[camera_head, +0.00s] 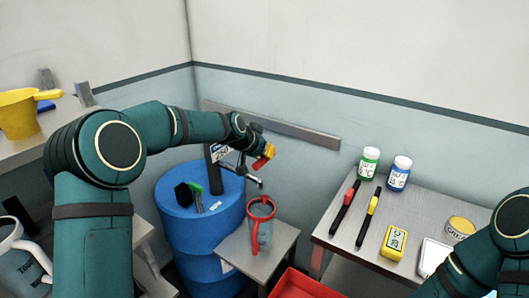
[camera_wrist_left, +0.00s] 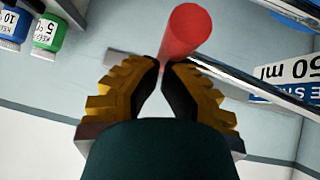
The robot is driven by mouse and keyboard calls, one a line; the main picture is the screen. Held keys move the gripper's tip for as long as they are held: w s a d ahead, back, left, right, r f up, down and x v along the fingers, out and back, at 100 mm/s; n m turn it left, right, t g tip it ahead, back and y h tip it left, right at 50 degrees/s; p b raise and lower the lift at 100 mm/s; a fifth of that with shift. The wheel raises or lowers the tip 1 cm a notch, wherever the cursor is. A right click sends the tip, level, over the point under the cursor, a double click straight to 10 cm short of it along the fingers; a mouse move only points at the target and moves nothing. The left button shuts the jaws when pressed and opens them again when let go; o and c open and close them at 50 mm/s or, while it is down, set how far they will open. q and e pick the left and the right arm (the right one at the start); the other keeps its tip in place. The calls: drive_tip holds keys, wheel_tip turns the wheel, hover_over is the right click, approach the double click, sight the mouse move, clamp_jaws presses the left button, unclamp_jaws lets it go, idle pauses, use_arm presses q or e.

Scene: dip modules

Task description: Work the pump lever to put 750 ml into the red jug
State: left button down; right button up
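The blue drum (camera_head: 200,235) carries a pump (camera_head: 218,155) with a metal spout (camera_head: 252,180). The lever's red grip (camera_head: 261,163) is at my left gripper (camera_head: 267,152). In the left wrist view the red grip (camera_wrist_left: 195,28) extends from between the closed-in fingertips of my left gripper (camera_wrist_left: 163,62), which look shut on its end. The red jug (camera_head: 262,228), grey with red rim and handle, stands upright on a small table below the spout. Its liquid level cannot be read. My right arm enters at lower right; its gripper is out of frame.
A label reading "50 ml" (camera_wrist_left: 292,68) shows beside the lever. The right bench (camera_head: 335,228) holds bottles, two pen-like tools, a yellow meter (camera_head: 394,241) and a tin. A red tray (camera_head: 303,285) is in front.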

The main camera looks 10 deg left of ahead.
use_arm(q)
wheel_tip(320, 180, up, 4)
drive_tip(key=shift+r+p, duration=0.2)
drive_tip(key=shift+p, duration=1.05)
use_arm(e)
wheel_tip(320, 180, up, 3)
drive_tip(key=shift+s+a+f, duration=0.1)
drive_tip(key=shift+a+f, duration=0.05)
use_arm(q)
drive_tip(key=v, duration=0.9)
drive_tip(key=shift+s+r, duration=0.2)
drive_tip(key=shift+s, duration=0.1)
